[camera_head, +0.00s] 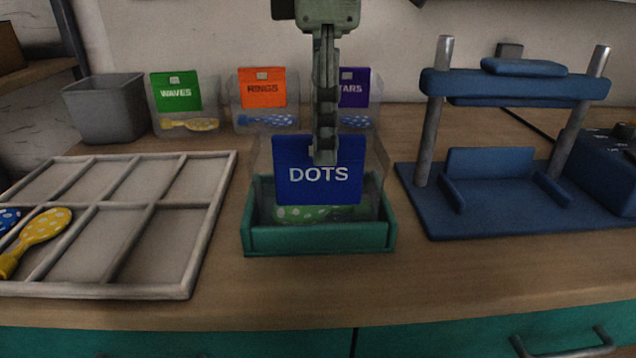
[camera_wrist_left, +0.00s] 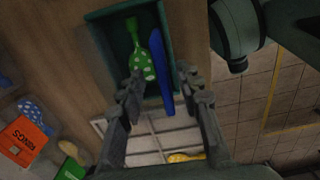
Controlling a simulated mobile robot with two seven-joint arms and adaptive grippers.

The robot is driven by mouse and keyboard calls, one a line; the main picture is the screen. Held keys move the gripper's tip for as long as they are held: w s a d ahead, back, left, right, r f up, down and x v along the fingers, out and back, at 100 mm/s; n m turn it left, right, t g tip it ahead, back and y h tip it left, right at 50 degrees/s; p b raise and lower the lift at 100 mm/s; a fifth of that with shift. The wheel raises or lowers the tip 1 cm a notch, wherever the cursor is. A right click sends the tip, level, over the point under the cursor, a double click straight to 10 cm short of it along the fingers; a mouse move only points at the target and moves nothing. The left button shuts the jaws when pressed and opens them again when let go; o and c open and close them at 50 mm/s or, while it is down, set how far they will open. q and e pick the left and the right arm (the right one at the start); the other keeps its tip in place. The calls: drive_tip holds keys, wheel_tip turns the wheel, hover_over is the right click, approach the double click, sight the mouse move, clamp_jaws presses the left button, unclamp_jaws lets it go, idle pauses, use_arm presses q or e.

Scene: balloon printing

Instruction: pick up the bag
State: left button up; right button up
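The clear bag with a blue DOTS label (camera_head: 300,185) stands upright in a green tray (camera_head: 318,240). A green balloon with white dots shows low inside it. In the left wrist view the bag's blue label (camera_wrist_left: 162,75) is seen edge-on, beside the green balloon (camera_wrist_left: 146,60). My left gripper (camera_head: 325,158) points down at the bag's top, and its finger covers part of the label's upper edge. In the left wrist view the fingers of my left gripper (camera_wrist_left: 161,77) are apart, with the label between them and gaps showing. My right gripper is not in view.
Bags labelled WAVES (camera_head: 176,95), RINGS (camera_head: 262,90) and one partly hidden, ending in TARS (camera_head: 352,90), stand behind. A grey bin (camera_head: 105,108) is back left. A divided tray (camera_head: 150,206) with balloons lies left. A blue press (camera_head: 520,210) stands right.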

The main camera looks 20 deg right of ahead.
sight(319, 203)
use_arm(q)
drive_tip(key=f, duration=0.3)
drive_tip(key=shift+s+a+f, duration=0.1)
drive_tip(key=shift+a+f, duration=0.25)
drive_tip(key=shift+f, duration=0.4)
clamp_jaws()
